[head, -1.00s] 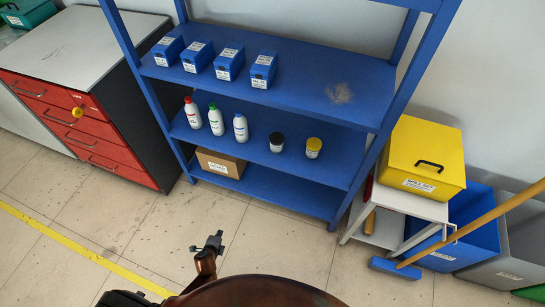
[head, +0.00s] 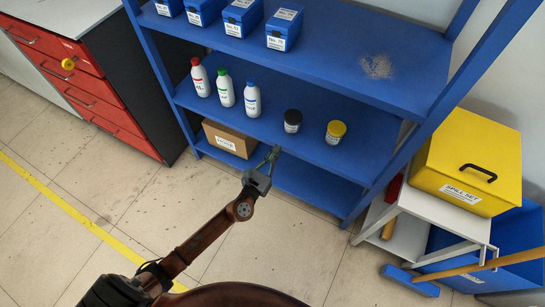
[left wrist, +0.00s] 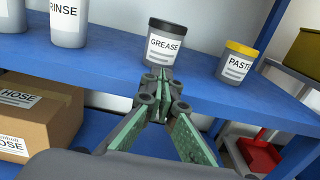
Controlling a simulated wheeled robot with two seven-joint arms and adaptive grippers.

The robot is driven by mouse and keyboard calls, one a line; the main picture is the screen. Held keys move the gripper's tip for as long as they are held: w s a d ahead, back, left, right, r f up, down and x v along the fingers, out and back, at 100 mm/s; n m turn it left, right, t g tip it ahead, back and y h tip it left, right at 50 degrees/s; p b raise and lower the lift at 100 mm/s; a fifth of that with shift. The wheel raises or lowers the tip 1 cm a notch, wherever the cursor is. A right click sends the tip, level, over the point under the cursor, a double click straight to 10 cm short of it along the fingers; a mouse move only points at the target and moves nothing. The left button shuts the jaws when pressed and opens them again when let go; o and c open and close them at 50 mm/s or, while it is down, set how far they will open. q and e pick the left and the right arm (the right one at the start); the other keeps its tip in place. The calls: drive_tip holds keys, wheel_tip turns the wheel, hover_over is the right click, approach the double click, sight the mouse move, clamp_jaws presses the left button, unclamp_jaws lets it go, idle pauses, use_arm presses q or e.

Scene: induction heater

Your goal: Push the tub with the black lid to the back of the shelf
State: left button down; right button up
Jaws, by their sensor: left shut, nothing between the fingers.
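The tub with the black lid (head: 292,121) stands upright on the middle shelf (head: 375,150) of the blue rack, near its front. In the left wrist view the tub (left wrist: 164,45) is labelled GREASE and stands just beyond the fingertips. My left gripper (head: 273,152) is shut and empty in front of the shelf edge, a little below and left of the tub in the head view. In the left wrist view the gripper (left wrist: 160,85) points at the lower part of the tub; I cannot tell whether it touches. My right gripper is not in view.
A tub with a yellow lid (head: 336,131) stands right of the black-lidded one. Three white bottles (head: 225,87) stand to the left. A cardboard box (head: 230,138) sits on the lower shelf. The shelf behind the black-lidded tub looks clear.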

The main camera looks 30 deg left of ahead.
sight(280, 144)
use_arm(q)
drive_tip(key=w, duration=0.3)
drive_tip(key=shift+w+f+b, duration=0.2)
drive_tip(key=shift+w+b, duration=0.2)
drive_tip(key=w, duration=0.3)
drive_tip(key=shift+w+d+b, duration=0.15)
drive_tip(key=shift+w+b, duration=0.1)
drive_tip(key=shift+b, duration=0.15)
drive_tip(key=shift+w+r, duration=0.1)
drive_tip(key=shift+w, duration=0.35)
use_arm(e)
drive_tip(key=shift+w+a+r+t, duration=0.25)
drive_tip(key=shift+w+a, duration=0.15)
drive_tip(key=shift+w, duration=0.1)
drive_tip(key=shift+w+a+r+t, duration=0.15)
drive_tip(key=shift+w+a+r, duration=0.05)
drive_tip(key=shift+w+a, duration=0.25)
